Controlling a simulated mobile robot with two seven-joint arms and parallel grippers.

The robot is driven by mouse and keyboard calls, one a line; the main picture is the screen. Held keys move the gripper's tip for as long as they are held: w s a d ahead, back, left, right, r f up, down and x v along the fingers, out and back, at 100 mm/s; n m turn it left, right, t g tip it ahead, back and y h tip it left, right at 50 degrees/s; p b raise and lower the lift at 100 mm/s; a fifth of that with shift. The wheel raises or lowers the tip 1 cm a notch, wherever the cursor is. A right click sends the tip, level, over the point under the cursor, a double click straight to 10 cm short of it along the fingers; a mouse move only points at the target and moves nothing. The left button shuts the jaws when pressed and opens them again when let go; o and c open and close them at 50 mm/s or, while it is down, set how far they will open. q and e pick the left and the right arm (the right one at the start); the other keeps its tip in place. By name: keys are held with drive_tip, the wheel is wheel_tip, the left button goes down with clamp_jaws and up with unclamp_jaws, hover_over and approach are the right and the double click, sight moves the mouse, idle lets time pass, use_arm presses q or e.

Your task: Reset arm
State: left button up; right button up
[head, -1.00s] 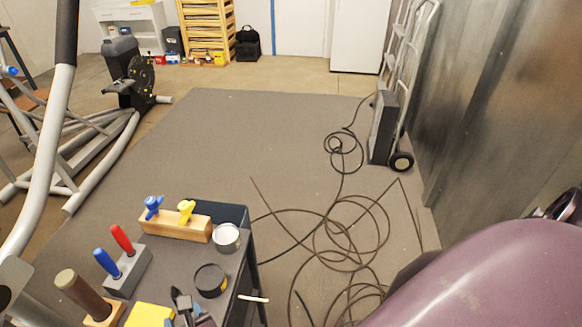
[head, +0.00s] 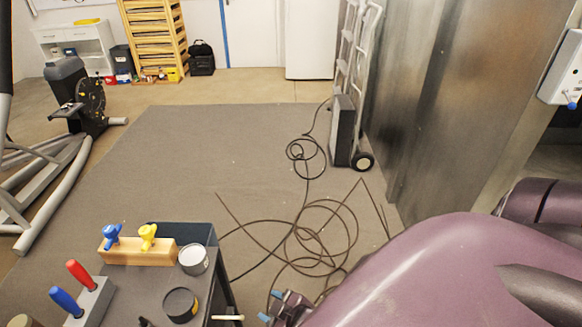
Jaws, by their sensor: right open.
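My right gripper (head: 269,306) shows at the bottom edge, right of the small dark table (head: 229,280). Its two blue fingertips point left and stand apart, with nothing seen between them. My purple right arm (head: 430,270) fills the lower right and hides part of the floor. My left arm and left gripper are out of view.
The table holds a wooden block with blue and yellow knobs (head: 138,252), a white-topped can (head: 193,260), a black-rimmed round tin (head: 181,304) and red- and blue-handled tools. A loose cable (head: 318,237) lies on the grey mat. A hand truck (head: 342,130) stands by the metal wall.

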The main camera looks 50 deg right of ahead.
drive_tip(key=d+m, duration=0.1)
drive_tip(key=s+d+m, duration=0.2)
drive_tip(key=d, duration=0.1)
drive_tip(key=shift+r+m+h, duration=0.1)
drive_tip(key=shift+m+h, duration=0.2)
drive_tip(key=shift+h, duration=0.1)
drive_tip(key=shift+a, duration=0.1)
drive_tip(key=shift+c, duration=0.5)
